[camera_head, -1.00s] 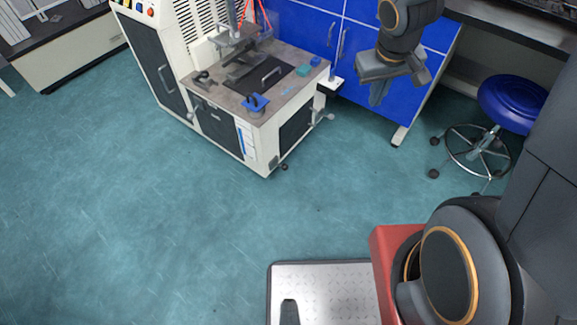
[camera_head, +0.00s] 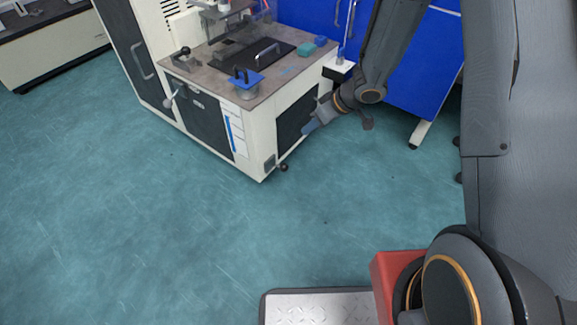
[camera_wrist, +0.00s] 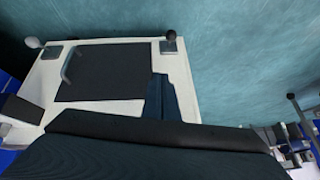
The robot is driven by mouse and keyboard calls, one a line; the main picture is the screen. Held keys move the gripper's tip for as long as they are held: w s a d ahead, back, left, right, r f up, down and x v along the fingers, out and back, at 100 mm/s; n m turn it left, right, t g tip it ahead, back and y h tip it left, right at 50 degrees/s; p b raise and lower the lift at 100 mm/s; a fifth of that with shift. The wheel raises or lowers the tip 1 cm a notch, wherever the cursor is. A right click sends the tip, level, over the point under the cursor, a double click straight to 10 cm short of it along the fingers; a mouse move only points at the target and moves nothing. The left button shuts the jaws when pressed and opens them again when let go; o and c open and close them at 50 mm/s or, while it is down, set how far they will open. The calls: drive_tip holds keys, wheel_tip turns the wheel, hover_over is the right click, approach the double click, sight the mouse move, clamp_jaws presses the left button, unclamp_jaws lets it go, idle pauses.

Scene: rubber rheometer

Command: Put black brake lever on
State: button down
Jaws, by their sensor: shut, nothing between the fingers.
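A short brake lever with a black ball knob (camera_head: 283,167) sticks out from a small grey plate (camera_head: 270,163) at the machine's lower front corner. In the wrist view the black knob (camera_wrist: 171,35) is beyond the fingers, above the white edge of the side panel. My gripper (camera_head: 309,128) is shut and empty, beside the machine's right side, up and right of the lever and apart from it. Its dark blue fingers (camera_wrist: 160,96) also show in the wrist view, pointing towards the lever's corner. Whether the lever is on or off, I cannot tell.
The white rheometer cabinet (camera_head: 258,130) has a grey top with a blue fixture (camera_head: 246,78). A pale ball knob (camera_wrist: 33,42) shows at the panel's other end. Blue cupboards (camera_head: 425,70) stand behind. The teal floor (camera_head: 340,210) before the machine is clear.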

drive_tip(key=shift+s+a+f+n+g+y+b, duration=0.15)
drive_tip(key=shift+a+f+b, duration=0.1)
drive_tip(key=shift+f, duration=0.3)
drive_tip(key=shift+a+f+n+g+y+b, duration=0.15)
drive_tip(key=shift+a+f, duration=0.1)
drive_tip(key=shift+f, duration=0.35)
drive_tip(key=shift+s+a+f+g+y+b, duration=0.1)
drive_tip(key=shift+a+f+b, duration=0.15)
drive_tip(key=shift+f, duration=0.3)
drive_tip(key=b, duration=0.8)
approach(279, 166)
drive_tip(key=shift+w+a+f, duration=0.65)
drive_tip(key=shift+w+a, duration=0.15)
drive_tip(key=shift+a, duration=0.15)
drive_tip(key=shift+s+f+b, duration=0.25)
drive_tip(key=shift+f+b, duration=0.05)
drive_tip(key=shift+f, duration=0.35)
drive_tip(key=shift+s, duration=0.1)
